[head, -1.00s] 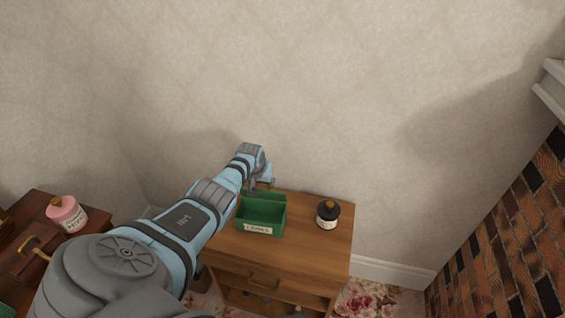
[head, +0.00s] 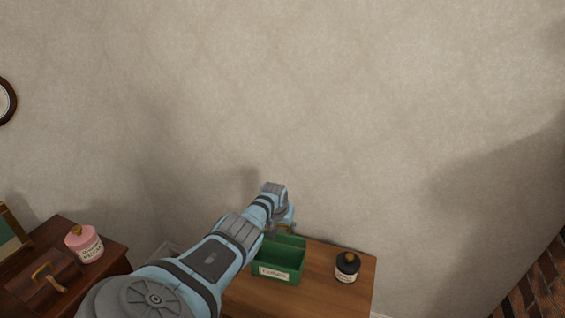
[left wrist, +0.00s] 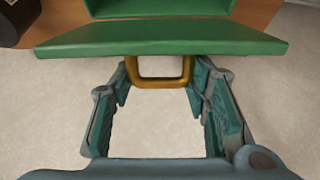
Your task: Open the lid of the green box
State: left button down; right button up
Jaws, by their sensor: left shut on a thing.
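The green box (head: 277,275) stands on the wooden cabinet with a paper label on its front. Its inside shows, and its green lid (head: 291,241) is raised at the back edge. My left gripper (head: 281,226) is behind and above the box, at the lid. In the left wrist view the lid (left wrist: 160,40) lies across the top, with the box (left wrist: 170,9) beyond it. My left gripper (left wrist: 160,72) is shut on the lid's brass handle (left wrist: 160,82), which sits between the fingertips. My right gripper is out of view.
A pink jar (head: 84,244) and a brown case with a brass handle (head: 47,278) are on a dark table at left. The wall is close behind the cabinet.

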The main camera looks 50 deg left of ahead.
pick_arm(q)
jog(key=shift+d+f, duration=0.1)
dwell(0.4)
jog(key=c, duration=1.2)
grip_release()
jog(key=shift+o, duration=0.5)
jog(key=shift+w, duration=0.1)
jog(key=shift+r, duration=0.45)
jog(key=v, duration=1.1)
jog(key=shift+c, duration=0.4)
